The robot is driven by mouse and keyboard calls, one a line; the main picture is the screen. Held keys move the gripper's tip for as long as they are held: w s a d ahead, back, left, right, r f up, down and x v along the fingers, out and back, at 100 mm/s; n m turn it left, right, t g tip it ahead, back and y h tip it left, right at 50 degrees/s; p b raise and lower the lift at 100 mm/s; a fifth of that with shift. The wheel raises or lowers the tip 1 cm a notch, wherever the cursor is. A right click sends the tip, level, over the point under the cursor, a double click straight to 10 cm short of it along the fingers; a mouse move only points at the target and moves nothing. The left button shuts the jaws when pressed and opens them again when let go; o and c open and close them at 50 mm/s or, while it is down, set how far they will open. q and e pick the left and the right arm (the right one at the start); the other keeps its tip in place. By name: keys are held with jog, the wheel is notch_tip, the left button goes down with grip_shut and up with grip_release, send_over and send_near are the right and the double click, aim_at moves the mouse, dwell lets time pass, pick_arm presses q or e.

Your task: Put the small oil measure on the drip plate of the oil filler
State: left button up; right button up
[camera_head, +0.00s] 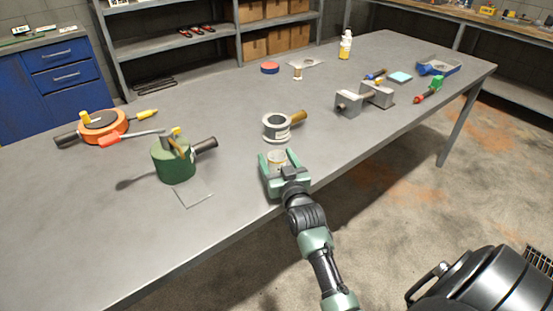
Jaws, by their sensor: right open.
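A small pale cup, which looks like the small oil measure (278,156), stands near the front edge of the table. My right gripper (274,157) is open, with its green fingers on either side of this cup; I cannot tell whether they touch it. The gripper hides the cup's lower part. The oil filler looks to be the dark green can (174,166) with a black spout, to the left. A thin grey square, the drip plate (194,191), lies in front of it and looks empty. My left gripper is not in view.
A larger metal cup with a brown handle (277,129) stands just behind the gripper. An orange round tool (104,126) lies at the left. Grey metal blocks (349,104) stand at the right. The table (236,205) is bare between the gripper and the drip plate.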

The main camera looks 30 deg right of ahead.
aim_at(280, 164)
jog(key=shift+s+f, duration=0.2)
jog(key=shift+o, duration=0.4)
jog(key=v, duration=0.4)
jog(key=b+v, duration=0.1)
jog(key=v, duration=0.2)
jog(key=shift+r, duration=0.4)
jog(key=shift+s+a+f, duration=0.3)
jog(key=shift+s+f, duration=0.05)
jog(key=shift+s, duration=0.05)
jog(key=p+x, duration=0.1)
jog(key=x, duration=0.6)
jog(key=shift+d+r, duration=0.1)
jog(key=shift+r, duration=0.05)
jog(key=shift+w+d, duration=0.1)
jog(key=shift+w, duration=0.25)
grip_shut()
